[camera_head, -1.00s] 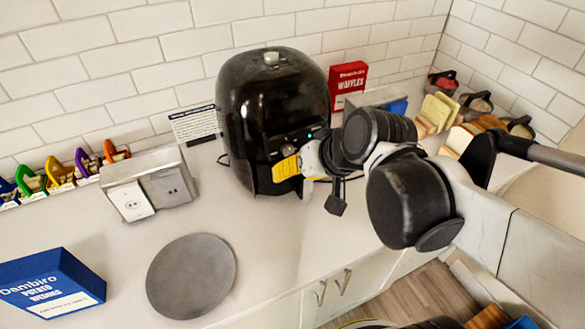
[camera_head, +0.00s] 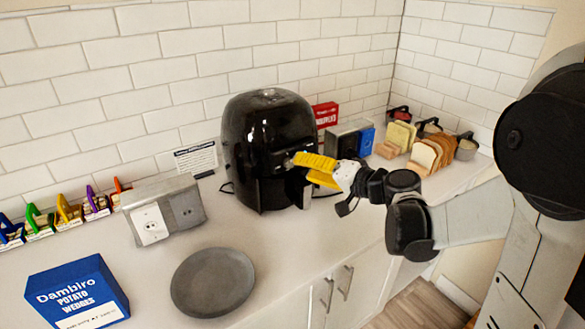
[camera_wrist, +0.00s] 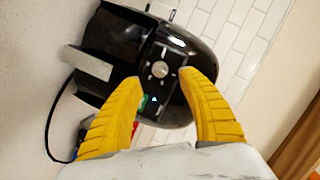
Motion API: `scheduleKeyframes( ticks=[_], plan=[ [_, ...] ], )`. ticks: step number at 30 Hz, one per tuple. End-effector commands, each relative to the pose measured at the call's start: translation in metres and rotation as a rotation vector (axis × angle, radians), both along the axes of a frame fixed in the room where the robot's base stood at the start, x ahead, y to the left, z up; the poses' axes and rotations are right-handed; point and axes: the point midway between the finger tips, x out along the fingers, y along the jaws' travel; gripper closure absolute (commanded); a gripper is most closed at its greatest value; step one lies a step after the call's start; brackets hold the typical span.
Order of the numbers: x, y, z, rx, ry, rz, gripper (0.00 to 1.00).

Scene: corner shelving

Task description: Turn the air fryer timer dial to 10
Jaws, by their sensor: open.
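The black air fryer (camera_head: 262,125) stands upright on the counter against the tiled wall. In the wrist view, its front panel (camera_wrist: 152,84) shows a round silver dial (camera_wrist: 159,71) with light marks around it and a small teal light. The dial's setting is too small to read. My gripper (camera_head: 302,166) has yellow fingers and is at the front panel, coming from the right. It is open and empty. In the wrist view the dial appears between the fingertips (camera_wrist: 161,79); I cannot tell whether they touch it. In the head view the fingers partly cover the panel.
A silver toaster (camera_head: 348,138), a red waffles box (camera_head: 326,114) and bread slices (camera_head: 427,155) are right of the fryer. A silver socket box (camera_head: 150,195), a grey plate (camera_head: 213,283) and a blue potato wedges box (camera_head: 75,295) are left and in front. Counter is clear before the fryer.

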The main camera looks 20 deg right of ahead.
Motion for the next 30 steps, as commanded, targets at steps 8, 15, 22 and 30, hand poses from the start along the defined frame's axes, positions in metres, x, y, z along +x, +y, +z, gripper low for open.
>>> scheduleKeyframes(
  ticks=[8,15,22,30],
  plan=[
    [0.035,0.021,-0.010,-0.001,0.001,0.001,0.53],
    [0.042,0.025,-0.011,-0.001,0.000,0.000,0.53],
    [0.041,0.024,-0.010,-0.002,0.001,-0.001,0.79],
    [0.041,0.024,-0.010,-0.001,0.001,-0.001,1.00]
  ],
)
